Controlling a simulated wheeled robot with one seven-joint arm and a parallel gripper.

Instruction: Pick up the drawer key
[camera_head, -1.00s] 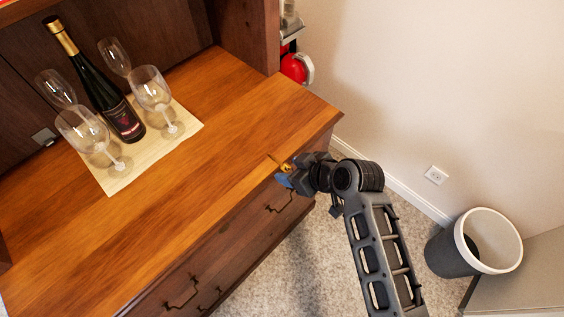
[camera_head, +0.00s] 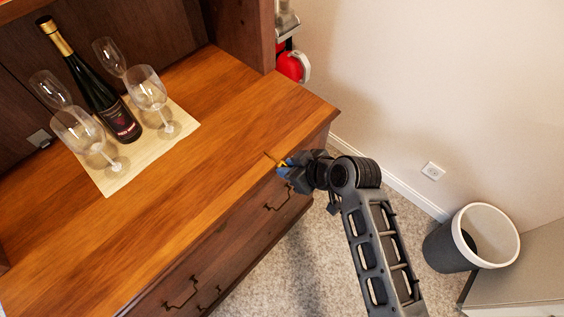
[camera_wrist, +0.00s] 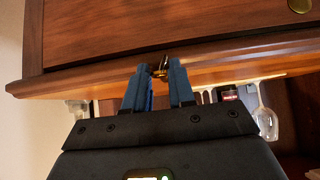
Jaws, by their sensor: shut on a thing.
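The drawer key is small and brass-coloured. It shows at the hutch counter's front edge in the head view (camera_head: 277,160) and between my fingertips in the wrist view (camera_wrist: 160,68). My gripper (camera_head: 285,167) is at that edge, near the right end of the counter. Its blue fingers (camera_wrist: 160,75) are shut on the key, with a narrow gap between them filled by it at the tips. Much of the key is hidden by the fingers, and I cannot tell whether it still touches the wood.
The wooden counter (camera_head: 200,190) holds a cream mat (camera_head: 117,185) with a dark wine bottle (camera_head: 108,105) and several wine glasses. Drawers with dark handles (camera_head: 181,293) are below. A waste bin (camera_head: 452,248) stands on the floor at right. The counter's middle is clear.

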